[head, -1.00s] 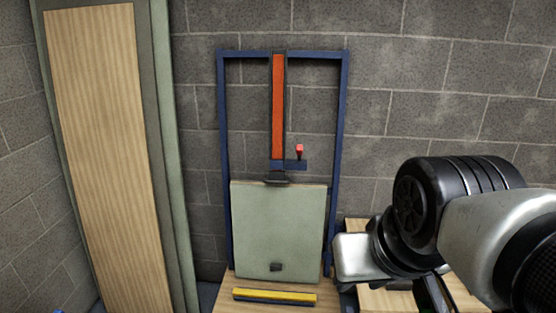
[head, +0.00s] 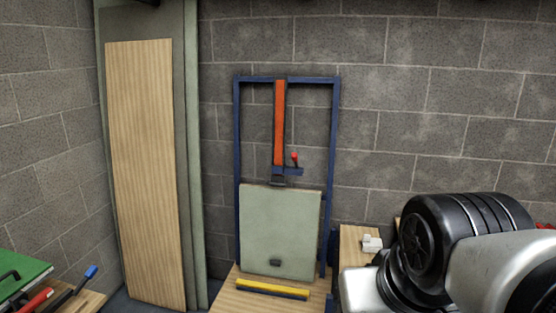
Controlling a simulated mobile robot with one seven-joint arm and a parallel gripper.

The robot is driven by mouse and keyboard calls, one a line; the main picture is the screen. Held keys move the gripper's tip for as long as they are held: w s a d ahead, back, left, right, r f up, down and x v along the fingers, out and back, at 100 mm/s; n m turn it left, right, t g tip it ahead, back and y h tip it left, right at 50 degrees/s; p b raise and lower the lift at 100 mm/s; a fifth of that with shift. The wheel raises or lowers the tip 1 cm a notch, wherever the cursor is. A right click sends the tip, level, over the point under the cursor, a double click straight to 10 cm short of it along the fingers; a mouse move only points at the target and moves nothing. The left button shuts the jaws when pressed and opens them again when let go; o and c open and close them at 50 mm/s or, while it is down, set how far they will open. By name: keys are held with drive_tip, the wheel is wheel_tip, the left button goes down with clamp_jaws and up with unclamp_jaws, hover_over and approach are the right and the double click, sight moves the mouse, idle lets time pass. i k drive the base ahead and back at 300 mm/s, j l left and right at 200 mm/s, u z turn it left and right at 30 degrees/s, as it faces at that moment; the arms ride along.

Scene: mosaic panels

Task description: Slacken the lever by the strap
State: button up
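An orange-red strap (head: 279,122) hangs straight down from the top bar of a blue frame (head: 237,130) against the wall. Beside its lower end is a small lever with a red knob (head: 295,157), standing up from a blue bracket (head: 290,171). A dark clip (head: 278,181) sits under the strap at the top edge of a pale green panel (head: 280,230). The panel stands upright inside the frame. My arm fills the lower right, well apart from the lever. My gripper is out of the picture.
A yellow bar (head: 272,288) lies on the wooden base (head: 255,300) before the panel. Tall boards (head: 145,170) lean at the left. A green case (head: 22,275) and tools with red and blue handles are at lower left. A small white block (head: 371,243) is on a wooden surface at right.

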sight(294, 155)
drive_tip(key=i+l+u, duration=0.2)
drive_tip(key=i+l, duration=0.15)
drive_tip(key=l, duration=0.25)
drive_tip(key=i+l+u, duration=0.25)
drive_tip(key=l, duration=0.4)
drive_tip(key=i+l+u, duration=0.1)
drive_tip(key=l, duration=0.25)
drive_tip(key=i, duration=0.1)
